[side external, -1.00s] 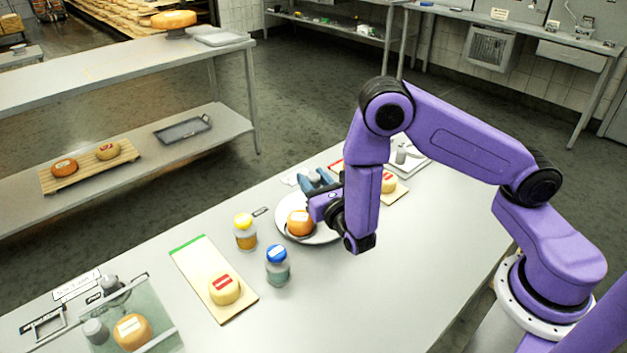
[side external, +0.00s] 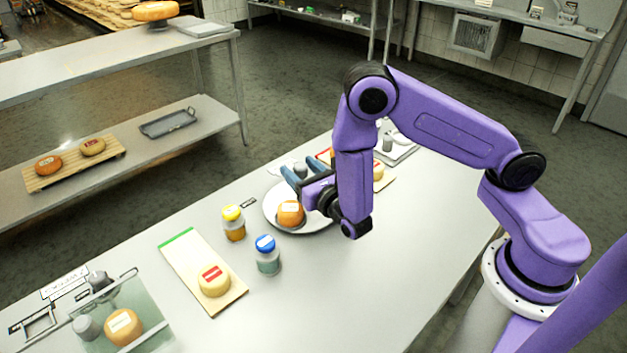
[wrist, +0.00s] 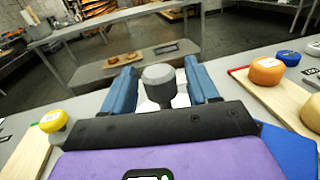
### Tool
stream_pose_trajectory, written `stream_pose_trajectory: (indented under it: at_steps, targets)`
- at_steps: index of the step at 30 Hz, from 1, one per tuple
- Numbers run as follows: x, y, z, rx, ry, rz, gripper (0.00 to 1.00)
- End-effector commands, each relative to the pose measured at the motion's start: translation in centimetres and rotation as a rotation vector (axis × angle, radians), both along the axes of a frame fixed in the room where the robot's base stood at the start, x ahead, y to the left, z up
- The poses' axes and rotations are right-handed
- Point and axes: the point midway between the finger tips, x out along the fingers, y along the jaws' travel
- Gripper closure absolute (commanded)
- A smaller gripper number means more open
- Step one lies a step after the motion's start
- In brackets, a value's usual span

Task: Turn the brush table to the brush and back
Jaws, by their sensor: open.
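A round grey turntable (side external: 275,215) stands on the table in the side external view. An orange cheese wheel (side external: 290,213) with a pale label sits on it. My gripper (side external: 294,168) is at the turntable's far edge, with its two blue fingers apart. In the wrist view, a grey upright knob (wrist: 158,75) stands between the open fingers of my gripper (wrist: 163,80), with gaps visible on both sides. A pale part shows below the knob, mostly hidden by my gripper. I cannot clearly make out the brush.
A yellow-capped jar (side external: 233,224) and a blue-capped jar (side external: 267,256) stand left of and in front of the turntable. A board (side external: 186,262) holds a yellow cheese. Another board (wrist: 285,100) with cheeses lies right of my gripper.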

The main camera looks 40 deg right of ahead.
Motion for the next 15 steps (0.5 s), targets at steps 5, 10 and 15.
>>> stream_pose_trajectory:
  at_steps: [5,10,15]
  targets:
    - [-2.1,0.6,-0.1,-0.005,0.003,0.007,0.41]
    - [-5.5,1.3,0.0,-0.006,0.003,0.01,0.41]
    - [-8.7,1.8,0.0,-0.005,-0.001,0.009,0.41]
